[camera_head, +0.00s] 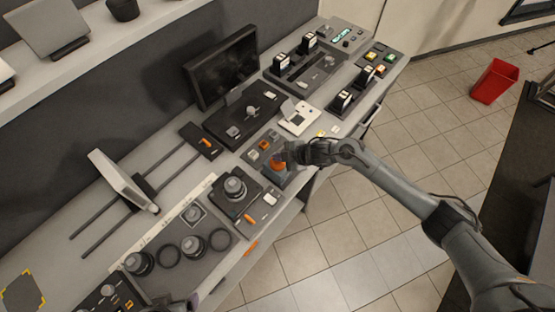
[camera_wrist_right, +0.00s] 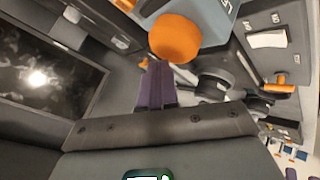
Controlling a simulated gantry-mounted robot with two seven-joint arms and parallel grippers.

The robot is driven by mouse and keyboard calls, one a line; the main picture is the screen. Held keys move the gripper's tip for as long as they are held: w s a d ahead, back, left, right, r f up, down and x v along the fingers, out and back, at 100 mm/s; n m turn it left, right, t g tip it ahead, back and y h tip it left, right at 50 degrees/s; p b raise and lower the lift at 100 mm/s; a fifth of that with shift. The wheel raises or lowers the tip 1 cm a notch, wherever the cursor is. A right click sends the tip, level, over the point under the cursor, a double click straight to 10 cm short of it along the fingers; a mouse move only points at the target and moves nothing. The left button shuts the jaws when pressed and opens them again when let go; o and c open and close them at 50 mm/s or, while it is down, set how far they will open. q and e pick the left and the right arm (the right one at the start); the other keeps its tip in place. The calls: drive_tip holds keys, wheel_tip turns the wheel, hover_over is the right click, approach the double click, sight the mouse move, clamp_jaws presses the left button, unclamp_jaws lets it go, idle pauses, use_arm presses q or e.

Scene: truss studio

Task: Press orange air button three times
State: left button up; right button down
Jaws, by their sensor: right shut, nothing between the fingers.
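The orange air button (camera_head: 276,165) sits on a blue-grey box at the front edge of the console. In the right wrist view it is a large round orange dome (camera_wrist_right: 175,38) on a blue-grey housing. My right gripper (camera_head: 287,156) is at the button in the head view, partly covering it. Its purple fingers (camera_wrist_right: 157,84) are closed together, empty, and their tips point at the lower left side of the dome. I cannot tell whether they touch it. A small part of my left gripper (camera_head: 188,302) shows at the bottom edge of the head view; its fingers are not clear.
A panel with a grey knob (camera_head: 234,188) stands left of the button. A white device (camera_head: 299,117) and a black monitor (camera_head: 222,67) are behind. Button panels (camera_head: 372,63) lie at the far right end. A red bin (camera_head: 494,81) stands on the open tiled floor.

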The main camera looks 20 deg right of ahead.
drive_tip(key=shift+f, duration=0.4)
drive_tip(key=shift+f+b, duration=0.25)
drive_tip(key=shift+b, duration=0.1)
idle(0.4)
drive_tip(key=shift+r+p, duration=1.1)
drive_tip(key=shift+r, duration=0.1)
